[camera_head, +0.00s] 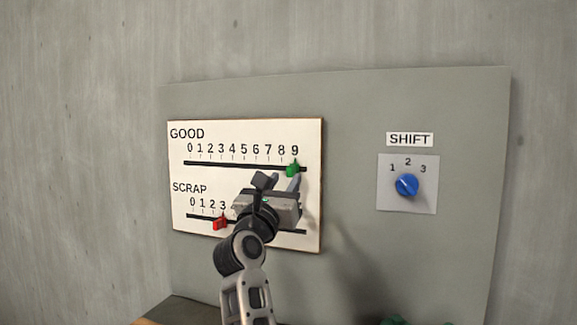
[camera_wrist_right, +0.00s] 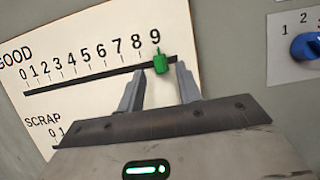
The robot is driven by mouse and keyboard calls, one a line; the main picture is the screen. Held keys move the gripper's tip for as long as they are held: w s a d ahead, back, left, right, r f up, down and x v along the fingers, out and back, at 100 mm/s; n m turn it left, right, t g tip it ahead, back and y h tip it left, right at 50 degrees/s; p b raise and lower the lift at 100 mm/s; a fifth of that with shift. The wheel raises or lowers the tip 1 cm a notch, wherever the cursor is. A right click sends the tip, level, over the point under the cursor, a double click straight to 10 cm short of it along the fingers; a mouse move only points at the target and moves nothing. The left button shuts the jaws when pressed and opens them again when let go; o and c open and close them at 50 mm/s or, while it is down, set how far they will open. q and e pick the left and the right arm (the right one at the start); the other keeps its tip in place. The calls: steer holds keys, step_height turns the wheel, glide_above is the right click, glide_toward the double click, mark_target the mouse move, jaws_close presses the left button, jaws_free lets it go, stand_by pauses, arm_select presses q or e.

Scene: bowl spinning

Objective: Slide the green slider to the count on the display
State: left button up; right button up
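The green slider (camera_head: 292,170) sits at the right end of the GOOD scale's black slot (camera_head: 240,166), at the 9 mark. In the right wrist view the green slider (camera_wrist_right: 161,63) shows just beyond and between the fingertips. My right gripper (camera_head: 279,181) is open, its two fingers (camera_wrist_right: 159,85) spread with a gap between them. The fingertips point at the panel close to the slider; whether they touch it I cannot tell. No count display is recognisable in either view. My left gripper is not in view.
A red slider (camera_head: 220,222) stands at about 3 on the SCRAP scale below, whose right part my gripper hides. A blue SHIFT knob (camera_head: 407,185) on a white plate is farther right on the grey panel (camera_head: 350,100). A green object (camera_head: 394,320) peeks in at the bottom edge.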

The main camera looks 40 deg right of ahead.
mark_target(289, 173)
steer(key=x, duration=0.3)
steer(key=shift+w+d+p, duration=0.1)
steer(key=shift+p, duration=0.25)
steer(key=shift+w+d+r, duration=0.1)
steer(key=shift+d, duration=0.1)
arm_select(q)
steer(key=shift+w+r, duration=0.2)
